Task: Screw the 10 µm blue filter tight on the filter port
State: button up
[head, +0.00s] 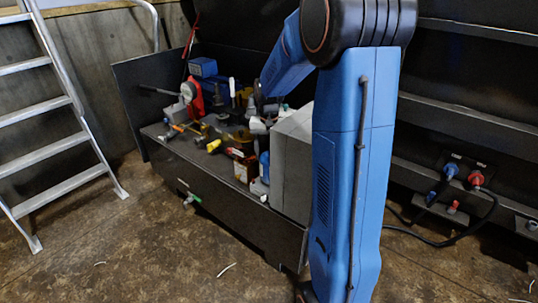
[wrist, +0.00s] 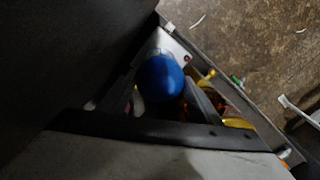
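A round blue filter (wrist: 160,78) shows end-on near the middle of the wrist view, beside a pale grey metal plate (wrist: 174,44). Its size marking cannot be read. In the head view a small blue shape (head: 264,164) stands beside the grey box at the bench's front; I cannot tell whether it is the same filter. The port's thread is hidden, so how the filter sits on it cannot be seen. My gripper is hidden behind my arm and the clutter in the head view. Dark, narrow shapes beside the filter in the wrist view cannot be made out clearly as fingers.
A grey box (head: 292,165) stands on the dark bench (head: 240,221), beside several crowded fittings and tools. A green-handled valve (head: 192,199) sticks out of the bench's front. A ladder (head: 60,113) stands at the left. The floor in front is mostly clear.

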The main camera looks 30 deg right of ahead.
jog(key=c, duration=0.4)
jog(key=m, duration=0.5)
dwell(0.3)
jog(key=m, duration=0.5)
jog(key=shift+m, duration=0.3)
jog(key=m, duration=0.4)
jog(key=shift+m, duration=0.3)
